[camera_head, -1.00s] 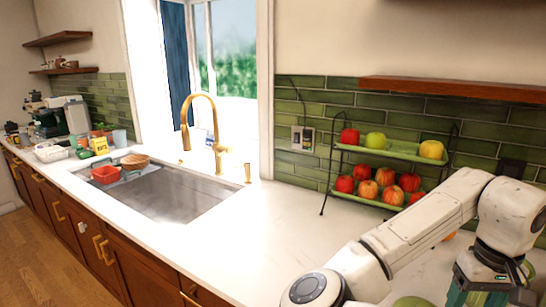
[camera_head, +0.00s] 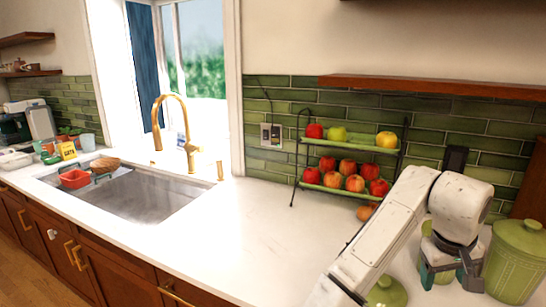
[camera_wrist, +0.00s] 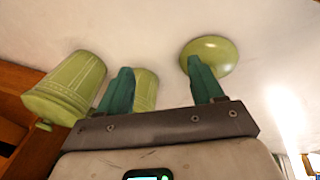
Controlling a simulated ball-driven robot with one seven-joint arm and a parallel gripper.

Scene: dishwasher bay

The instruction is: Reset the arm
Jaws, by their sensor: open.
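My white arm reaches in from the bottom of the head view and bends down at the right. My gripper (camera_head: 450,277) points down over the counter among green canisters. In the wrist view its two teal fingers (camera_wrist: 160,82) are spread apart with nothing held between them. A large lidded green canister (camera_head: 517,262) stands right of the gripper and also shows in the wrist view (camera_wrist: 68,88). A smaller green canister (camera_wrist: 146,90) shows between the fingers, beyond them; the wrist partly hides it in the head view. A round green lidded piece (camera_head: 386,292) is left of the gripper.
A two-tier rack (camera_head: 340,188) of apples stands against the green tile wall. A wooden shelf (camera_head: 440,86) runs above it. The sink (camera_head: 140,195) with a gold faucet (camera_head: 188,150) is at left. The white counter (camera_head: 250,235) between sink and arm is clear.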

